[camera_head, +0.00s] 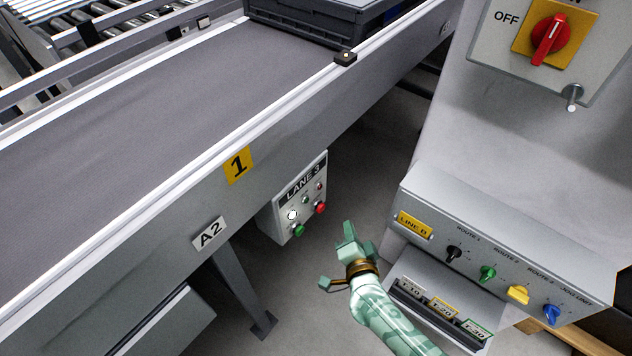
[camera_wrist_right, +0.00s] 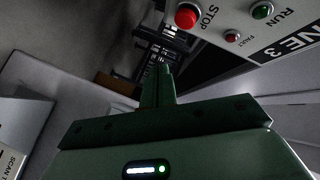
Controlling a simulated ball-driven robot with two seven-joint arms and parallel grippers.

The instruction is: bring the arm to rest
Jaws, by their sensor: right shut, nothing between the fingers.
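My right gripper (camera_head: 347,232) is pale green and shows at the lower middle of the head view. It is shut and empty, in the open space between the conveyor's side and the grey LINE B control box. In the right wrist view its fingers (camera_wrist_right: 160,80) are together, with nothing between them. The LANE 3 button box (camera_head: 300,200) is to the left of it in the head view, apart from it. My left gripper is in neither view.
A conveyor (camera_head: 150,120) with a dark crate (camera_head: 320,20) on it crosses the left. The LINE B box (camera_head: 490,260) has several coloured knobs, and a red OFF switch (camera_head: 550,35) is above it. Labelled slots (camera_head: 440,308) lie beside my right forearm. The floor below is clear.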

